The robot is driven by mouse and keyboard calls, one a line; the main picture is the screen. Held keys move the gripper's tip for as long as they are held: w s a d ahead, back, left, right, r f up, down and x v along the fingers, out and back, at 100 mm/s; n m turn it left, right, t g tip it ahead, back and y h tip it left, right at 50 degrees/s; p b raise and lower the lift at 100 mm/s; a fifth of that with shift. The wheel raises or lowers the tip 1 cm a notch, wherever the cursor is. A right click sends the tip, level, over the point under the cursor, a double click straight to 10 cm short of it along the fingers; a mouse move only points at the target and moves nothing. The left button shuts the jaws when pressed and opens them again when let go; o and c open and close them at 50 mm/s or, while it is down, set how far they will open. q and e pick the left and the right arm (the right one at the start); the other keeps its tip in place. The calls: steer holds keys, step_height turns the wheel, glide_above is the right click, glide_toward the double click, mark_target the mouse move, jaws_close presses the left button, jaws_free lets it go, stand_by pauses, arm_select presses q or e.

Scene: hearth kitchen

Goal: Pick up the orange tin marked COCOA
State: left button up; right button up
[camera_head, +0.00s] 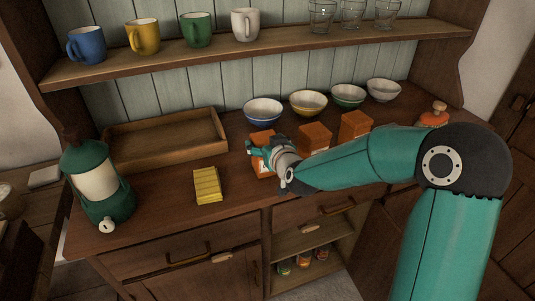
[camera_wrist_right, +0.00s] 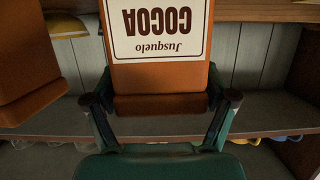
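The orange tin marked COCOA (camera_wrist_right: 158,75) fills the upper middle of the right wrist view, its white label upside down there. My right gripper (camera_wrist_right: 160,98) has one finger on each side of the tin. Whether both fingers press on its sides is hard to tell. In the head view this tin (camera_head: 261,138) is the leftmost of three orange tins on the counter, partly hidden behind my right gripper (camera_head: 260,155). My left gripper is not in view.
Two more orange tins, one in the middle (camera_head: 315,138) and one at the right (camera_head: 355,126), stand close by. Bowls (camera_head: 308,103) line the back. A yellow block (camera_head: 207,186), a wooden tray (camera_head: 165,141) and a green lantern (camera_head: 97,185) are to the left. A shelf holds mugs (camera_head: 196,30) and glasses.

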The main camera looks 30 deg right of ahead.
steer(key=c, duration=1)
steer(key=shift+o, duration=0.2)
steer(key=shift+r, duration=0.1)
